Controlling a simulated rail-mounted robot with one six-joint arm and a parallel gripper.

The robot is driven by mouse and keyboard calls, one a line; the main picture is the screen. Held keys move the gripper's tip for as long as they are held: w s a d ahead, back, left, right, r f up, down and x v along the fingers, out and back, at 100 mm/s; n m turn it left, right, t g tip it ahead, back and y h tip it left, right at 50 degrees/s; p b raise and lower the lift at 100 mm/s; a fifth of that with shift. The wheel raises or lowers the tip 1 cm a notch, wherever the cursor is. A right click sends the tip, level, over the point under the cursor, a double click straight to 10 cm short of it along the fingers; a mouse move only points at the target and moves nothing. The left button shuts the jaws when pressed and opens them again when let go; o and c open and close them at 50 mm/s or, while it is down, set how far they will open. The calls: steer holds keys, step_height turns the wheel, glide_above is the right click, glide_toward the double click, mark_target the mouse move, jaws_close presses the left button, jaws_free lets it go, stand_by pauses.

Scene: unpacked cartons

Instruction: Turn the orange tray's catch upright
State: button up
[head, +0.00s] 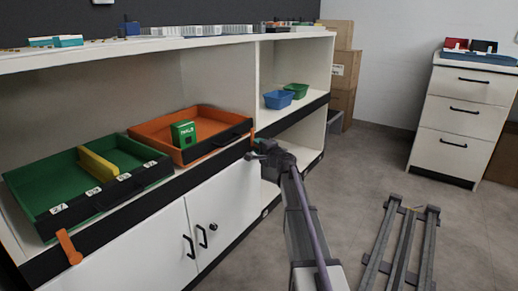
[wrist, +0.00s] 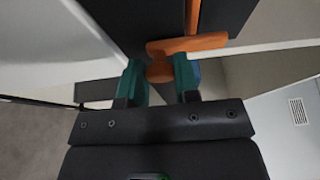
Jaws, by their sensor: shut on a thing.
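The orange tray (head: 222,118) sits on the shelf, with a green box (head: 184,134) inside it. Its orange catch (head: 252,137) shows as a small sliver at the tray's front right corner, partly hidden by my gripper (head: 260,151). In the wrist view the catch (wrist: 187,45) has a bar across the picture, a thin part running up and a round end. The teal fingers of my gripper (wrist: 158,78) are shut around the round end. I cannot tell the catch's exact angle.
A green tray (head: 60,215) with a yellow divider (head: 97,165) stands left, an orange lever (head: 68,247) tilted at its front. Blue (head: 278,99) and green (head: 298,90) bins stand on the right shelf.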

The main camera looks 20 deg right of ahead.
stand_by(0.4)
steer(key=o, duration=0.9)
steer(key=s+d, duration=0.1)
steer(key=s, duration=0.9)
steer(key=shift+s+d, duration=0.25)
steer(key=shift+s, duration=0.1)
